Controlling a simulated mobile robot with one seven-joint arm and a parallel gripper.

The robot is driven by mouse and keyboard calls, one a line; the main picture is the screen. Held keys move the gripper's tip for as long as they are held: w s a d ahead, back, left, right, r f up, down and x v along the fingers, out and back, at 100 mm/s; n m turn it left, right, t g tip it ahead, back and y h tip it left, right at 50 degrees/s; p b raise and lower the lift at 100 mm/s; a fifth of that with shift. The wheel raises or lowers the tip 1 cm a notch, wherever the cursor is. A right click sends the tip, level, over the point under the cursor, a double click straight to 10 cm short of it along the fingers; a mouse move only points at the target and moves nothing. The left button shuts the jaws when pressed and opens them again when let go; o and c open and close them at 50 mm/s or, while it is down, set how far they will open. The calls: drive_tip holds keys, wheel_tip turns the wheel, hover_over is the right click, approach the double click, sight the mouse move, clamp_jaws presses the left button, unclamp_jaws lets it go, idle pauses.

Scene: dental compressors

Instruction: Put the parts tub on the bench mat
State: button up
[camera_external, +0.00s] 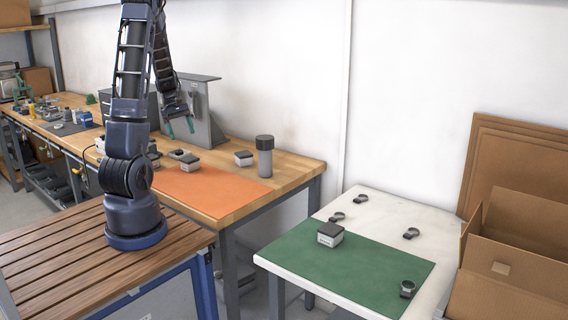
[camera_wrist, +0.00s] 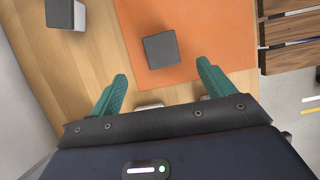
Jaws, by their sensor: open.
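Several small pale tubs with dark lids are in view, and I cannot tell which is the parts tub. One (camera_external: 190,163) stands at the back left edge of the orange mat (camera_external: 213,191) on the wooden bench; in the wrist view, its dark top (camera_wrist: 161,50) lies ahead of my fingers. A second (camera_external: 243,158) stands behind the mat, and shows at top left in the wrist view (camera_wrist: 66,14). A third (camera_external: 330,234) sits on the green mat (camera_external: 368,268) on the white table. My gripper (camera_external: 180,128) is open and empty above the bench, its teal fingers wide apart.
A grey bottle with a dark cap (camera_external: 264,158) stands near the bench's right end. A grey metal stand (camera_external: 200,115) is behind my gripper. Dark ring-shaped parts (camera_external: 410,233) lie on the white table. An open cardboard box (camera_external: 515,250) is at far right. Most of the orange mat is clear.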

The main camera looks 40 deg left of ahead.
drive_tip(key=s+d+r+m+t+y, duration=0.1)
drive_tip(key=s+d+r+m+y, duration=0.1)
drive_tip(key=s+d+r+m, duration=0.6)
drive_tip(key=s+d+r+m+t+y, duration=0.15)
drive_tip(key=d+r+m, duration=0.35)
drive_tip(key=d+r, duration=0.65)
drive_tip(key=s+d+m+t, duration=0.2)
drive_tip(key=s+d+m, duration=0.2)
drive_tip(key=s+d, duration=0.4)
drive_tip(key=shift+d+f+m+y, duration=0.15)
drive_tip(key=shift+m+y, duration=0.15)
drive_tip(key=shift+y, duration=0.15)
